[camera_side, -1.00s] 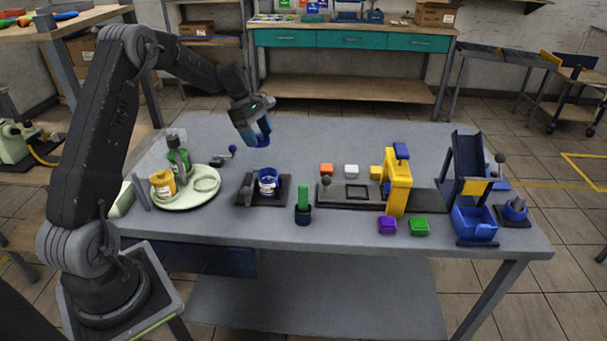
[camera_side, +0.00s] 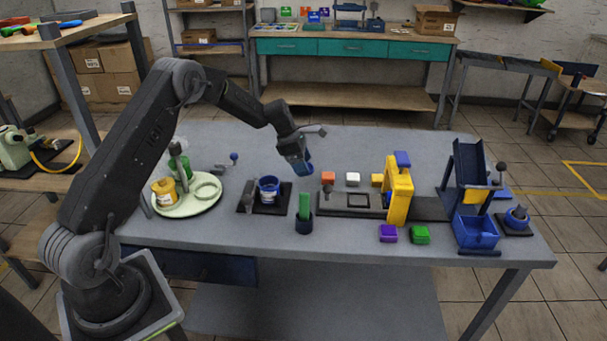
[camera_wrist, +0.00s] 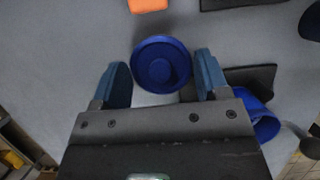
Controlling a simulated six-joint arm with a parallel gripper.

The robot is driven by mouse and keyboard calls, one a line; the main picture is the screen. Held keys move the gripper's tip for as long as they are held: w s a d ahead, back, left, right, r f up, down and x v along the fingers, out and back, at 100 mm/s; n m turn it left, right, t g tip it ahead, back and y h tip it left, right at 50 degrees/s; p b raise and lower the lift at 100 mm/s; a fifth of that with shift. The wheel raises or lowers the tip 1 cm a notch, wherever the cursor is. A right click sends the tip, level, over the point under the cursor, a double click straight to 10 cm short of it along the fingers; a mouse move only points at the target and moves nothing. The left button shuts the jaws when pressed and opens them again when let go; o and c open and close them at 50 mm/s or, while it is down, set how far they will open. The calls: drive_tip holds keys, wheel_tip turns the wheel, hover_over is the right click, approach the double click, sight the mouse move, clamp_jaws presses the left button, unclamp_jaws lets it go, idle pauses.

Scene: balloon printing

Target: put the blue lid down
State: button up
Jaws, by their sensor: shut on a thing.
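The round blue lid (camera_wrist: 162,63) sits between the two blue fingers of my gripper (camera_wrist: 162,78) in the wrist view. My gripper is shut on it. In the side view my gripper (camera_side: 302,164) points down over the table, behind and right of the blue pot and left of the orange block. The lid is hard to separate from the fingers there, and I cannot tell whether it touches the table. The blue pot (camera_side: 269,190) stands on a dark base; it shows partly in the wrist view, at lower right (camera_wrist: 265,127).
The orange block (camera_side: 328,177) and white block (camera_side: 352,179) lie to the right. A green stick in a dark cup (camera_side: 304,226) stands in front. A yellow press (camera_side: 399,190) is further right. A pale round tray (camera_side: 180,207) is at left. The grey table (camera_side: 330,145) is clear behind.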

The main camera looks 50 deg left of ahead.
sight(303, 182)
drive_tip(key=shift+w+d+f, duration=0.1)
drive_tip(key=shift+f, duration=1.95)
drive_tip(key=shift+f, duration=0.15)
drive_tip(key=o, duration=0.9)
